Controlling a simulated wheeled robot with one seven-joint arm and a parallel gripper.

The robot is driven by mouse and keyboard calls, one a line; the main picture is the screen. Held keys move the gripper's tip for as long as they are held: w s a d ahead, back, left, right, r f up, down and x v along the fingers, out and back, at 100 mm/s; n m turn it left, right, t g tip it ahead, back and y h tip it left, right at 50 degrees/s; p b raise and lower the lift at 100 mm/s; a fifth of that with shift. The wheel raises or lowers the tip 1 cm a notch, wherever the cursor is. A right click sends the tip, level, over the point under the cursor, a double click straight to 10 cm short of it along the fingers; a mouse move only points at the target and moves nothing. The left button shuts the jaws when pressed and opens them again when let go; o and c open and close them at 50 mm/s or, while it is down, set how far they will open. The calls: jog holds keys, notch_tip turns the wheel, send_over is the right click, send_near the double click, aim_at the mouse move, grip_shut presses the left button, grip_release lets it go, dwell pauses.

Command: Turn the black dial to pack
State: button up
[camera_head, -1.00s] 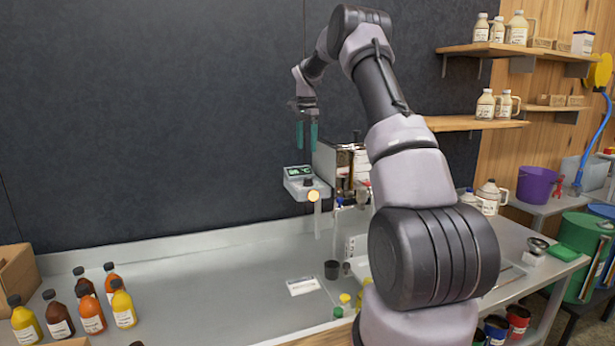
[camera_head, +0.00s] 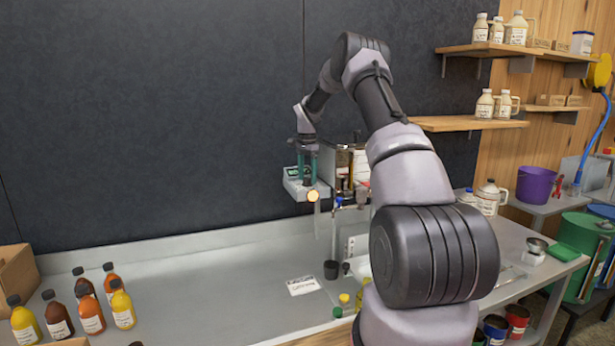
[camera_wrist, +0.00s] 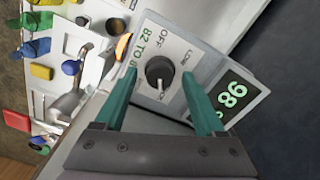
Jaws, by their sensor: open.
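The black dial (camera_wrist: 160,72) sits on a pale control panel (camera_wrist: 185,55) in the wrist view. Around it are the words OFF, LOW, "82 TO 8…" and a partly covered word ending in "CK". My gripper (camera_wrist: 158,88) is open, with one teal finger on each side of the dial and a visible gap to it. Whether the fingertips touch the panel I cannot tell. A display (camera_wrist: 232,95) beside the dial reads 98. In the head view my gripper (camera_head: 307,176) is over the control box (camera_head: 293,188), largely hiding the dial.
An orange lamp (camera_head: 312,195) is on the box front. The metal evaporator (camera_head: 345,165) stands directly right of it. Several syrup bottles (camera_head: 92,315) stand at the bench's left. The middle of the bench (camera_head: 200,290) is clear. A dark wall is behind.

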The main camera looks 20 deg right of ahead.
grip_shut()
jog(key=shift+n, duration=0.3)
jog(key=n, duration=1.1)
dwell(0.4)
dwell(0.5)
grip_release()
